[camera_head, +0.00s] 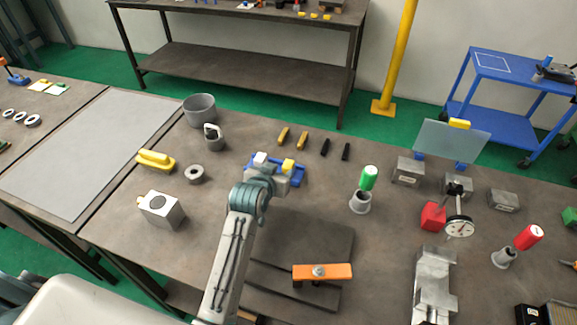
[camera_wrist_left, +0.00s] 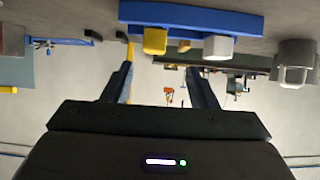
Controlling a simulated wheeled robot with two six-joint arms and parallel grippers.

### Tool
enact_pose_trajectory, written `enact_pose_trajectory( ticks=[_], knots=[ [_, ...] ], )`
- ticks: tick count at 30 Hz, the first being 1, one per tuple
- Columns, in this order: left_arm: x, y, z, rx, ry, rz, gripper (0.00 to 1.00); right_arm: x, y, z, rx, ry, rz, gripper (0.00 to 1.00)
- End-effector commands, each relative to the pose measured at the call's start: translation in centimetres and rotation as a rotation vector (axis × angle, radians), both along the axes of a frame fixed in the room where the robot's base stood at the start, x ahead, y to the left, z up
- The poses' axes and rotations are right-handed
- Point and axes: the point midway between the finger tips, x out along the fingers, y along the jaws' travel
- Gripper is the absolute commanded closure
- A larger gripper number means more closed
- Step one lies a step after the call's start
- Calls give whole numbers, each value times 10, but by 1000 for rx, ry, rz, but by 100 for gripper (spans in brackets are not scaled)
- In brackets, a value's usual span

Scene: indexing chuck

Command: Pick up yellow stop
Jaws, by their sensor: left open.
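The yellow stop (camera_head: 288,165) is a small yellow block on a blue holder (camera_head: 299,179) near the middle of the bench. A white block (camera_head: 260,158) sits on the same holder. My left gripper (camera_head: 272,174) is at the holder's near side and partly hides it. In the left wrist view, which looks upside down, the yellow stop (camera_wrist_left: 154,41) shows beyond the left gripper's fingertips (camera_wrist_left: 158,70), with the white block (camera_wrist_left: 218,46) to its right. The fingers are apart with nothing between them. My right gripper is not in view.
A grey mug-like part (camera_head: 213,138), a ring (camera_head: 195,174) and a yellow-handled part (camera_head: 156,160) stand left of the holder. A green-handled tool (camera_head: 367,180) stands right. Yellow and black pieces (camera_head: 302,141) lie behind. An orange clamp bar (camera_head: 322,272) lies in front.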

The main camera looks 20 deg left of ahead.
Motion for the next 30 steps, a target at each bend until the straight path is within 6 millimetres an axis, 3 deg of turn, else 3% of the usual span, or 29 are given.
enact_pose_trajectory(
  ticks=[18, 27, 28, 30],
  knots=[
    [50, -9, -29, 1, 1, 1, 47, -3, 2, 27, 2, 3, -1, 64],
    [54, -9, -33, 0, 0, 1, 47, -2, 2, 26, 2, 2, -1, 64],
    [54, -9, -33, 0, 0, 1, 49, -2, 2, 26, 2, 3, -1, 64],
    [54, -9, -33, 0, 0, 1, 63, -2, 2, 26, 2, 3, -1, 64]
  ],
)
